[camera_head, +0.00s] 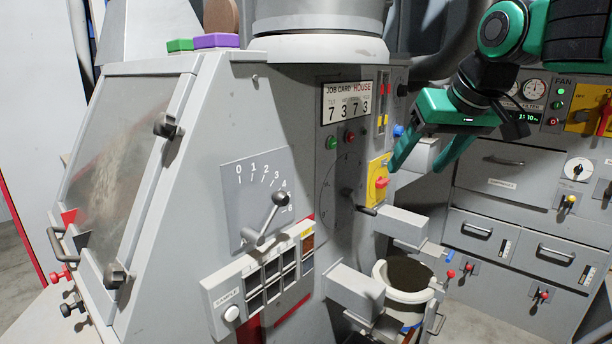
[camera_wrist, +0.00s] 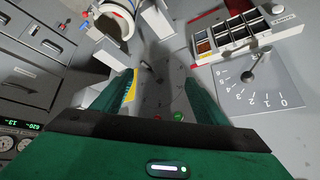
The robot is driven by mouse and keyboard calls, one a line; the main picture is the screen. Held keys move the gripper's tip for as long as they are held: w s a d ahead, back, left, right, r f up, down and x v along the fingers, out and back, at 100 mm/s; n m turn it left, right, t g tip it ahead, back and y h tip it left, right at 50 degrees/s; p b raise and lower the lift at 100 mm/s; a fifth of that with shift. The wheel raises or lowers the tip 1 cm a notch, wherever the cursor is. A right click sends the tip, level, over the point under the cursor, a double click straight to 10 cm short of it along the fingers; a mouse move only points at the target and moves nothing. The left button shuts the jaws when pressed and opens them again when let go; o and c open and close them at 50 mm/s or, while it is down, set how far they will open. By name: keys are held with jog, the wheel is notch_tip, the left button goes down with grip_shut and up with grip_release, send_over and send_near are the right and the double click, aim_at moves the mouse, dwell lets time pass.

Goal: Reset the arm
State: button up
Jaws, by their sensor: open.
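My green gripper (camera_head: 418,162) is at the upper right of the head view, in front of the grey machine's control panel (camera_head: 335,150). Its two fingers are spread apart with nothing between them. In the wrist view the fingers (camera_wrist: 165,95) reach toward the panel on both sides of its dial area. A yellow plate with a red switch (camera_head: 379,182) is just below and left of the fingertips in the head view. I cannot tell whether a finger touches the panel.
A lever (camera_head: 278,200) on a numbered plate stands out from the machine's front. Two grey spouts (camera_head: 355,290) jut out near a white bucket (camera_head: 404,293) of dark material. Drawers (camera_head: 478,228) and a red-handled yellow switch (camera_head: 604,118) are at right.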

jog(key=s+d+f+m+g+h, duration=0.2)
jog(key=s+d+f+m+g, duration=0.3)
jog(key=s+d+f, duration=1.3)
notch_tip(320, 180, down, 2)
jog(key=shift+s+f+m, duration=0.2)
jog(key=shift+f+m, duration=0.05)
jog(key=shift+m, duration=0.35)
jog(key=s+f, duration=0.1)
jog(key=s, duration=0.1)
jog(key=s+d+f+m+g, duration=0.1)
jog(key=s+f, duration=0.1)
jog(key=s, duration=0.1)
jog(key=s+f+g, duration=0.1)
jog(key=s+f, duration=0.1)
jog(key=s, duration=0.1)
jog(key=shift+s+d+f+m, duration=0.1)
jog(key=shift+d+f+m, duration=0.05)
jog(key=shift+d+m, duration=0.2)
jog(key=shift+c, duration=0.2)
